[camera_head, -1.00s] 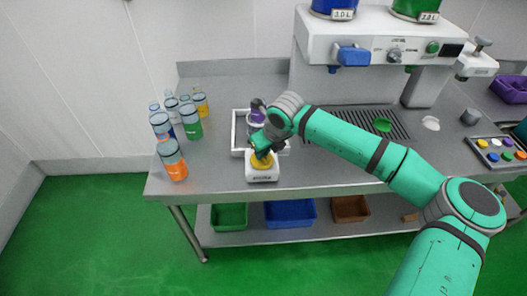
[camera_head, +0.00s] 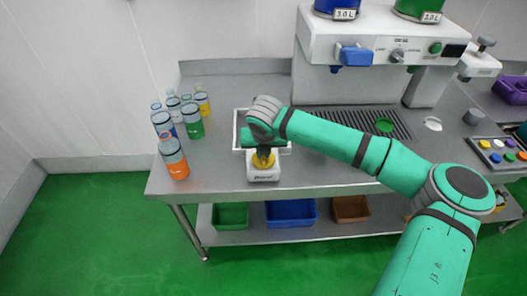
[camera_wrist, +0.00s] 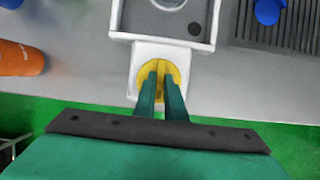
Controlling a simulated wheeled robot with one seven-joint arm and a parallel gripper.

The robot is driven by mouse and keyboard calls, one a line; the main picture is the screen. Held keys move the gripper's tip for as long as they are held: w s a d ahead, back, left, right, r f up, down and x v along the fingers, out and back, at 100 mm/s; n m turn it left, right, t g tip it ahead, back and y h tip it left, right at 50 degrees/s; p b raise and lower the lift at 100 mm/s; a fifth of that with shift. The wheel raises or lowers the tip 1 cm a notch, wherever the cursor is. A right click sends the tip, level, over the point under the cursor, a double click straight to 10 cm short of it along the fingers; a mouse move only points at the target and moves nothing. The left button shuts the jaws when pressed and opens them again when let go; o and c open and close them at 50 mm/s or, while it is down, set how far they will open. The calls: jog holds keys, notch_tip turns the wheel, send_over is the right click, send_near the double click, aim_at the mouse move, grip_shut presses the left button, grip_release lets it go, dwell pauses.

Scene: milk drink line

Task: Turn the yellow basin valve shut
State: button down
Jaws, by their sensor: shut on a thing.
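The yellow basin valve (camera_head: 263,161) is a round knob on a white block (camera_head: 263,178) at the front edge of the steel counter. It also shows in the wrist view (camera_wrist: 157,67), with a raised bar across its middle. My gripper (camera_head: 262,151) is above the valve in the head view and points down. In the wrist view, the fingers of my gripper (camera_wrist: 161,82) reach onto the knob, one on each side of its bar, shut on it. The fingers hide part of the knob. The white basin (camera_head: 238,143) sits just behind the block, partly hidden by my arm.
Several bottles (camera_head: 193,127) stand on the counter to the left, with an orange one (camera_head: 173,158) nearest the front. A machine (camera_head: 375,40) and a drain grate (camera_head: 350,122) are behind and right. Coloured bins (camera_head: 290,213) sit on the lower shelf.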

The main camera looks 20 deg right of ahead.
dwell(0.3)
jog(key=c, duration=1.8)
grip_release()
jog(key=shift+r, duration=0.1)
jog(key=v, duration=1)
jog(key=shift+s+r, duration=0.2)
jog(key=shift+r, duration=0.1)
